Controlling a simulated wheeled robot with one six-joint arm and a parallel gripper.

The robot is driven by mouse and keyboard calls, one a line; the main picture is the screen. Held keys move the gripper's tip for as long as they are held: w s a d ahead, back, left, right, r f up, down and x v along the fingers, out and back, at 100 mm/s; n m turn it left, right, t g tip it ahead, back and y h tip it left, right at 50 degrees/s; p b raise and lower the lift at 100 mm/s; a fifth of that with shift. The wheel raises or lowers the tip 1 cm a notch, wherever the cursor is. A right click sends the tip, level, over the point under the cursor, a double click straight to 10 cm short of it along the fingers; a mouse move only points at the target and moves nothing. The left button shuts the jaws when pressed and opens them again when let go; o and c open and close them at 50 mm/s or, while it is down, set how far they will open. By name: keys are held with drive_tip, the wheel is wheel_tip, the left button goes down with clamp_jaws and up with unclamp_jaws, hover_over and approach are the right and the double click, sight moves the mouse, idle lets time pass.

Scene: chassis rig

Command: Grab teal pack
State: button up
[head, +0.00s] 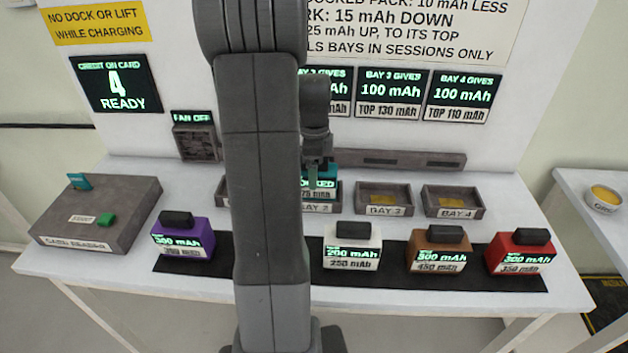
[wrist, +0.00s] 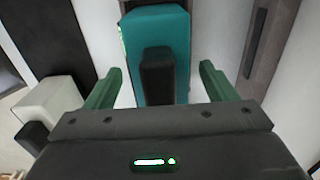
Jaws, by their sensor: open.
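The teal pack (head: 326,183) sits in Bay 2 (head: 318,209) on the white table. Its lit label partly reads as docked, and my arm hides part of it. In the wrist view the teal pack (wrist: 160,28) has a black handle (wrist: 157,76) on its near face. My gripper (wrist: 158,82) is open, with one green finger on each side of the handle. Gaps show between the fingers and the handle. In the head view my gripper (head: 313,165) is just above the pack, mostly hidden by my arm.
Purple (head: 181,240), white (head: 352,249), brown (head: 438,251) and red (head: 519,254) packs stand on a black strip in front. Bay 3 (head: 383,198) and Bay 4 (head: 452,202) are empty. The card reader (head: 95,218) is at left; its sign reads 4, ready.

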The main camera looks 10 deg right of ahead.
wheel_tip(320, 180, down, 2)
drive_tip(key=shift+f, duration=0.15)
drive_tip(key=c, duration=1.4)
drive_tip(key=shift+c, duration=0.2)
